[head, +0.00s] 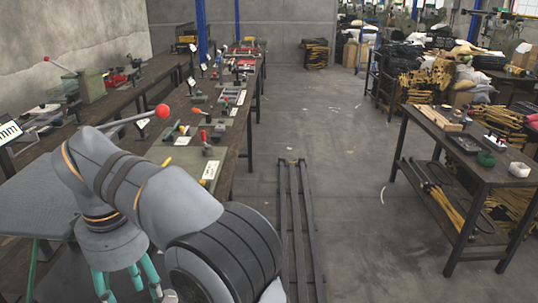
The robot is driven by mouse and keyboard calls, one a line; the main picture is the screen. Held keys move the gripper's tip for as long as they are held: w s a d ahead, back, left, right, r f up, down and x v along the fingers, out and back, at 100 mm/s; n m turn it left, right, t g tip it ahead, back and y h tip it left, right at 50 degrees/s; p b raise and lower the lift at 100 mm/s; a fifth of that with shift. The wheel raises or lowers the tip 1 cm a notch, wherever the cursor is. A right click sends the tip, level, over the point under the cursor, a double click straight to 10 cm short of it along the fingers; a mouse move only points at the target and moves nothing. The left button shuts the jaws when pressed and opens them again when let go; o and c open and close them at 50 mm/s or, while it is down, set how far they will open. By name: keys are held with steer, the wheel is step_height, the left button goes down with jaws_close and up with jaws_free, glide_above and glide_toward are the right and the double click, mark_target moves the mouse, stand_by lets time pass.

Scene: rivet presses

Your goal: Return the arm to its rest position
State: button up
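My arm (165,203) shows in the head view at the lower left, bent, with its wrist turned downward. My gripper (133,284) hangs below the wrist at the bottom edge, its teal fingers pointing down. The fingers stand some way apart at their bases, but their tips are cut off by the frame. Nothing is seen held between the visible parts. A grey-blue surface (32,208) lies left of the gripper.
A lever with a red ball (162,110) sticks out just behind my arm. A long workbench (232,150) with tools and a green press (91,85) stand beyond. Floor rails (293,190) run right of my arm.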

step_height(320, 180, down, 12)
steer(key=shift+d+r, duration=0.1)
steer(key=shift+r, duration=0.1)
steer(key=n+p, duration=0.2)
steer(key=shift+n+p, duration=0.3)
steer(key=shift+p, duration=0.1)
steer(key=n+p, duration=0.2)
steer(key=n, duration=0.1)
steer(key=shift+r, duration=0.1)
steer(key=n+p, duration=1.2)
steer(key=n, duration=0.1)
steer(key=shift+p, duration=0.3)
steer(key=n+p, duration=0.2)
steer(key=shift+f+n, duration=0.2)
steer(key=shift+n, duration=0.1)
steer(key=shift+f+n+p, duration=0.15)
steer(key=shift+n+p, duration=0.25)
